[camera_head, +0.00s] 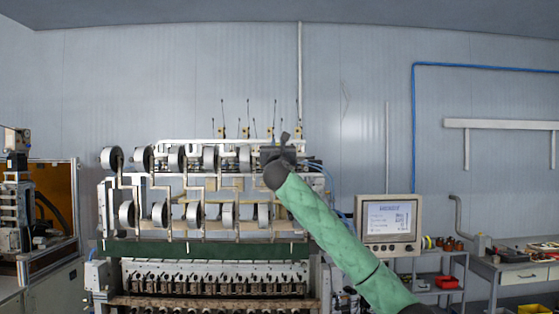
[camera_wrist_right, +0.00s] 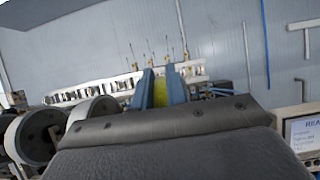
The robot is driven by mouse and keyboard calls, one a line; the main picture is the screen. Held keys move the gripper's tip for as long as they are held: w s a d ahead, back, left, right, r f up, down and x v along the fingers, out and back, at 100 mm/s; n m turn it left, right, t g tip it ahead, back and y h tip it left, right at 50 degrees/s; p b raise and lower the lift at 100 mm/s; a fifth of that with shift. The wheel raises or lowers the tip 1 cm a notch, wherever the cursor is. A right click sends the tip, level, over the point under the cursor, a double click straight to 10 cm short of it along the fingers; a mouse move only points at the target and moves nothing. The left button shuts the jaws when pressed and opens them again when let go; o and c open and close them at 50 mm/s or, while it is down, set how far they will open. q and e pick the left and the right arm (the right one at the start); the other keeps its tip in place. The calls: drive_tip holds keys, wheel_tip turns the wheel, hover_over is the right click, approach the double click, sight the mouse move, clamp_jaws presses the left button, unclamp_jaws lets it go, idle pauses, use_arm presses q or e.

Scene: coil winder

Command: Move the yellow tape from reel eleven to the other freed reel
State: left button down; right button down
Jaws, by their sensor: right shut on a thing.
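My right gripper (camera_head: 290,142) is raised at the right end of the winder's upper reel row. In the right wrist view its two blue fingers (camera_wrist_right: 161,80) are shut on the yellow tape (camera_wrist_right: 160,93), which shows between them. The tape is hidden or too small in the head view. White-rimmed reels sit in an upper row (camera_head: 177,158) and a lower row (camera_head: 194,214) on the coil winder. No reel numbers are readable, so I cannot tell which is reel eleven. My arm hides the right end of the rows. My left gripper is not in view.
Two large reels (camera_wrist_right: 35,135) are close on the left in the wrist view. Thin upright rods (camera_head: 222,118) rise behind the upper row. A screen panel (camera_head: 389,222) stands right of the machine. A workbench (camera_head: 518,268) is at far right. The space above the winder is mostly clear.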

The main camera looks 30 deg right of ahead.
drive_tip(key=shift+f, duration=0.1)
drive_tip(key=shift+p, duration=0.35)
drive_tip(key=shift+r+p, duration=0.3)
idle(0.6)
drive_tip(key=shift+a, duration=0.15)
idle(0.4)
drive_tip(key=shift+w+a+p, duration=0.35)
drive_tip(key=shift+w+a, duration=0.3)
drive_tip(key=shift+a, duration=0.35)
drive_tip(key=shift+w+a+p, duration=0.35)
drive_tip(key=shift+w+a, duration=0.25)
drive_tip(key=shift+a, duration=0.35)
drive_tip(key=shift+s, duration=0.1)
